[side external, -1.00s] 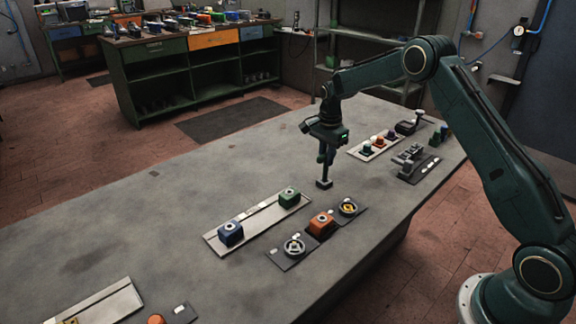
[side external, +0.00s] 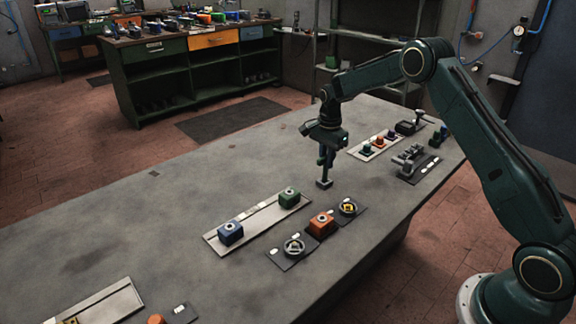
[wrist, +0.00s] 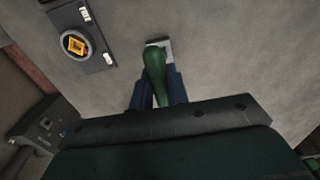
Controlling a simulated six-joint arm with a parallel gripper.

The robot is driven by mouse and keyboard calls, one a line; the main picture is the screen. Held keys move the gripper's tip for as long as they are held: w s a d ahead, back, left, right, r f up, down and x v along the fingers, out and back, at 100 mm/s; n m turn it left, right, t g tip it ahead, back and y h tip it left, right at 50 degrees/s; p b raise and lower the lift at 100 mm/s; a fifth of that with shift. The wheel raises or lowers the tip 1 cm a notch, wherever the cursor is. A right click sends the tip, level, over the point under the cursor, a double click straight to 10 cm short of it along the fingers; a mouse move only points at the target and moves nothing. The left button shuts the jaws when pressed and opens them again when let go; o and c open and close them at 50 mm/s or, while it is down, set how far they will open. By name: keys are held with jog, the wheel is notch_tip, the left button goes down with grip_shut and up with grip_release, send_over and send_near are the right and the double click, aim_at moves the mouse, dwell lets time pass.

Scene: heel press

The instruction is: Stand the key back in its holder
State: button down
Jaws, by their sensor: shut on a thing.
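A green, rounded key handle (wrist: 154,72) lies between the two blue fingers of my gripper (wrist: 156,92) in the wrist view. My gripper is shut on it. In the side view my gripper (side external: 326,160) is low over the table, directly above a small grey block (side external: 324,184), which looks like the holder. The block also shows beyond the handle in the wrist view (wrist: 166,44), partly covered by it. The key's lower end is hidden, so I cannot tell whether it is inside the block or just above it.
A dark panel (side external: 278,257) with a grey wheel, an orange block (side external: 321,223) and a yellow-centred dial (side external: 348,207) lie in front. A pale plate (side external: 214,242) carries blue and green blocks to the left. More fixtures (side external: 415,160) stand at right.

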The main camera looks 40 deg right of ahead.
jog(key=shift+f, duration=0.2)
dwell(0.3)
jog(key=c, duration=1.3)
grip_release()
jog(key=shift+r, duration=0.15)
notch_tip(320, 180, up, 14)
jog(key=shift+f, duration=0.2)
